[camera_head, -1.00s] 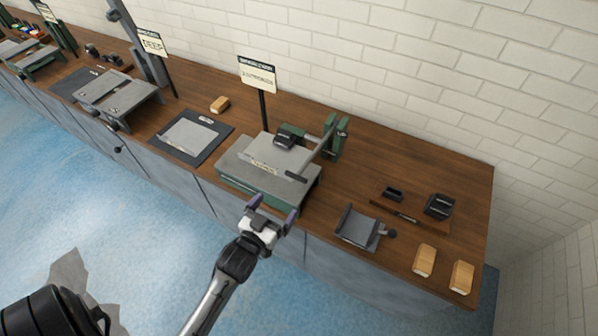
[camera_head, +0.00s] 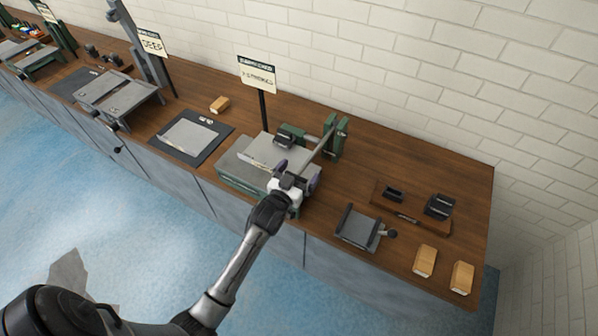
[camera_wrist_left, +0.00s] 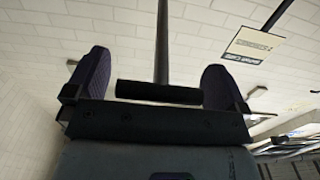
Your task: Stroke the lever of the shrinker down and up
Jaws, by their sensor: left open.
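The shrinker stands on the bench, with a grey and green base (camera_head: 232,163) and a green upright (camera_head: 333,140) behind. Its lever rod (camera_head: 322,147) slopes from the upright toward the front. My left gripper (camera_head: 297,175) is open over the front right of the base, at the lever's handle end, which it mostly hides in the head view. In the left wrist view, the dark crosswise lever handle (camera_wrist_left: 158,93) lies between the two spread fingers of my left gripper (camera_wrist_left: 157,82), with visible gaps at both sides. The rod (camera_wrist_left: 162,40) runs up from it. My right gripper is not in view.
A sign (camera_head: 257,75) on a post stands behind the shrinker. A grey tray-like tool (camera_head: 358,228) and two wooden blocks (camera_head: 425,260) lie to the right. A dark mat (camera_head: 165,144) with a grey sheet lies to the left. The bench right of the upright is partly bare.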

